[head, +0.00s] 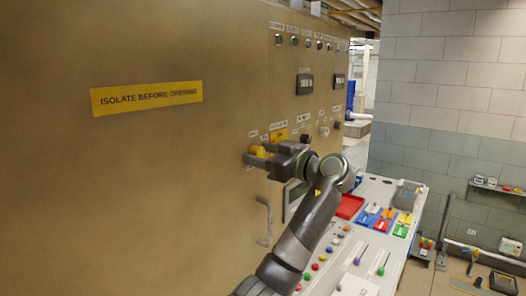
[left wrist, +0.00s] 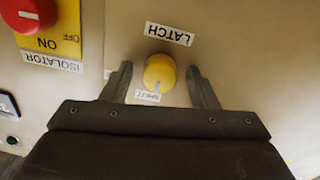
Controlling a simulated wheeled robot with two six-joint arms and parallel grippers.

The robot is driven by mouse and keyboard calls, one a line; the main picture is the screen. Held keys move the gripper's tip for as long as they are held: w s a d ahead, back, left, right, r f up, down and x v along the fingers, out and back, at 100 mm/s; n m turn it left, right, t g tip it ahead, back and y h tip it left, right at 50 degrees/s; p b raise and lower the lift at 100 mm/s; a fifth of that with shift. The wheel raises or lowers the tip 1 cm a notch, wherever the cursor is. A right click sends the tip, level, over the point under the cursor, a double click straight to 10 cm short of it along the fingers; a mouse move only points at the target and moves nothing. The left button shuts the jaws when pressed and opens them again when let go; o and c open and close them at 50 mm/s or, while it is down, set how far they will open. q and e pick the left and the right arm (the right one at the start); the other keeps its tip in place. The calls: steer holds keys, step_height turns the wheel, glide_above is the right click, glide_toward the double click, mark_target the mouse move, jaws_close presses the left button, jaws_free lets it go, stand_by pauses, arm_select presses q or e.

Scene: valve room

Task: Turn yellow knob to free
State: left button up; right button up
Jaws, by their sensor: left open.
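The yellow knob (left wrist: 159,72) sits on the tan panel between a LATCH label (left wrist: 169,33) and a smaller label (left wrist: 147,97) that is hard to read. A pale mark on the knob's face lies on the side toward the smaller label. My left gripper (left wrist: 160,68) is open, with one finger on each side of the knob and a visible gap on both sides. In the head view the yellow knob (head: 257,150) shows at my left gripper's fingers. My right gripper is not in view.
A red isolator knob (left wrist: 28,14) on a yellow plate is beside the yellow knob. A door handle (head: 265,222) is below on the panel. A sloping console (head: 372,250) with coloured buttons and levers stands right of the panel, with a red tray (head: 348,206).

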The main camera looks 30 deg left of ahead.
arm_select(q)
steer(key=c, duration=1)
